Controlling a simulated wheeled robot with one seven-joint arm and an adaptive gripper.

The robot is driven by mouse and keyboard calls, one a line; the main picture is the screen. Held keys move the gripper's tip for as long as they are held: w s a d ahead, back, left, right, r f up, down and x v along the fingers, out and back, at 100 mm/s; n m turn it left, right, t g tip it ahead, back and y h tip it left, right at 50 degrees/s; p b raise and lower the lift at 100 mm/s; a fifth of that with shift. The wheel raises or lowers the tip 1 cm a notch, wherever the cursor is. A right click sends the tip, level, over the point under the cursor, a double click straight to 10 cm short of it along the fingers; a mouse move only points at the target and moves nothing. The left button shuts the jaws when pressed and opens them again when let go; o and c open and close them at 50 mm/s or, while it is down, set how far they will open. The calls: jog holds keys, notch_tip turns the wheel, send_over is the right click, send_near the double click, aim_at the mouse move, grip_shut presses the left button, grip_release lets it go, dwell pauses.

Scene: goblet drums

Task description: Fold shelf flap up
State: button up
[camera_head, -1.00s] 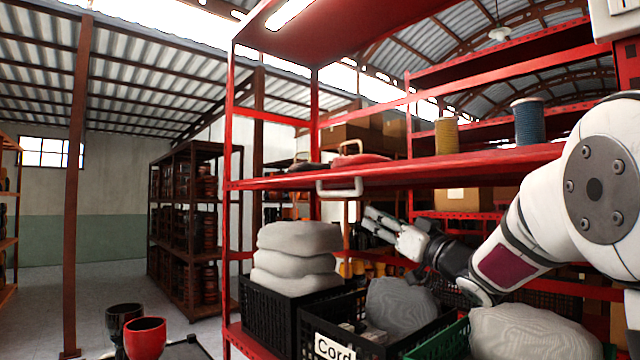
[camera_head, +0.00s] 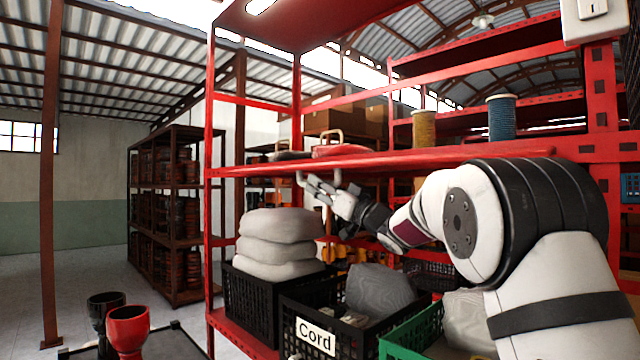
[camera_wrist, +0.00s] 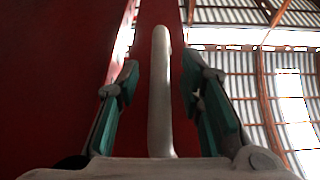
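The shelf flap (camera_head: 420,159) is a long red board across the rack, seen edge-on and roughly level in the head view. A pale bar handle (camera_head: 299,178) sits at its front edge, towards the left. My gripper (camera_head: 325,184) is at this handle, reaching up from below right. In the wrist view my gripper (camera_wrist: 160,78) is open, with a green-padded finger on each side of the handle (camera_wrist: 160,110). Gaps show between the pads and the bar. Red board surface (camera_wrist: 60,80) fills the left of that view.
Two thread spools (camera_head: 502,118) and red bundles (camera_head: 340,150) stand behind or on the shelf level. Below are a black crate labelled Cord (camera_head: 316,336), a green crate (camera_head: 405,340) and stacked grey sacks (camera_head: 277,240). Goblet drums (camera_head: 128,328) stand at the lower left.

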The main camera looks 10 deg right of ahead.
jog(key=shift+w+a+r, duration=0.25)
jog(key=shift+w+a, duration=0.05)
jog(key=shift+w, duration=0.25)
grip_shut()
jog(key=shift+a+r, duration=0.1)
